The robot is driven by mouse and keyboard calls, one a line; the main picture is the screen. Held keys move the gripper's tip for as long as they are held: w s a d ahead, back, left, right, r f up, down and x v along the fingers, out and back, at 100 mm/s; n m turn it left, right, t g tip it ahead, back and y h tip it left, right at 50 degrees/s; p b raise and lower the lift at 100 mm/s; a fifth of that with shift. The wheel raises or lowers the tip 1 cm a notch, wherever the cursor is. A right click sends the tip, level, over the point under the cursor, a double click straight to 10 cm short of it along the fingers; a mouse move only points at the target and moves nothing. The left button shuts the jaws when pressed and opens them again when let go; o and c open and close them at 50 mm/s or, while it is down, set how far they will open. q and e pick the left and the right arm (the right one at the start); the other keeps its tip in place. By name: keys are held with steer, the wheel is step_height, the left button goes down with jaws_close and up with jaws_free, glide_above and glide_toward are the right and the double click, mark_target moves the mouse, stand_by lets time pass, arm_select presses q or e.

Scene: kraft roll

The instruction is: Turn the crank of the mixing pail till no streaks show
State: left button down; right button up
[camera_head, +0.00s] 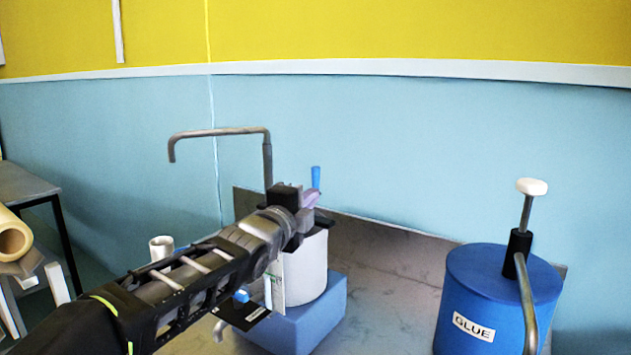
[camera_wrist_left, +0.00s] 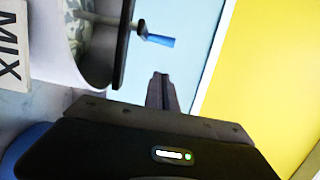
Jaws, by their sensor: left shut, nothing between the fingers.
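The mixing pail (camera_head: 310,270) is white and stands on a blue block (camera_head: 305,325); my left arm hides part of it. In the left wrist view its open top shows mottled pale green and white contents (camera_wrist_left: 78,38), partly cut off, and a MIX label (camera_wrist_left: 10,45). The crank's blue handle (camera_head: 316,177) sticks up just behind my left gripper (camera_head: 314,198). In the wrist view the crank handle (camera_wrist_left: 157,39) lies beyond the fingertips of my left gripper (camera_wrist_left: 161,76), with a gap between. The left fingers are together and hold nothing. My right gripper is out of view.
A blue GLUE drum (camera_head: 485,290) with a white-knobbed pump (camera_head: 532,187) and bent spout stands at the right. A bent metal pipe (camera_head: 225,132) rises behind my arm. A white cup (camera_head: 161,248) stands left of the pail. A paper roll (camera_head: 14,240) lies far left.

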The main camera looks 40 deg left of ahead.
mark_target(315, 182)
arm_select(q)
steer(key=p+x, duration=0.1)
steer(key=x, duration=0.2)
steer(key=a+p+x, duration=0.1)
steer(key=x, duration=0.2)
steer(key=p+x, duration=0.2)
steer(key=x, duration=0.1)
steer(key=shift+s+a+r, duration=0.15)
steer(key=shift+s+a, duration=0.15)
steer(key=shift+s, duration=0.05)
steer(key=shift+w+a, duration=0.3)
steer(key=shift+a, duration=0.35)
steer(key=shift+f, duration=0.3)
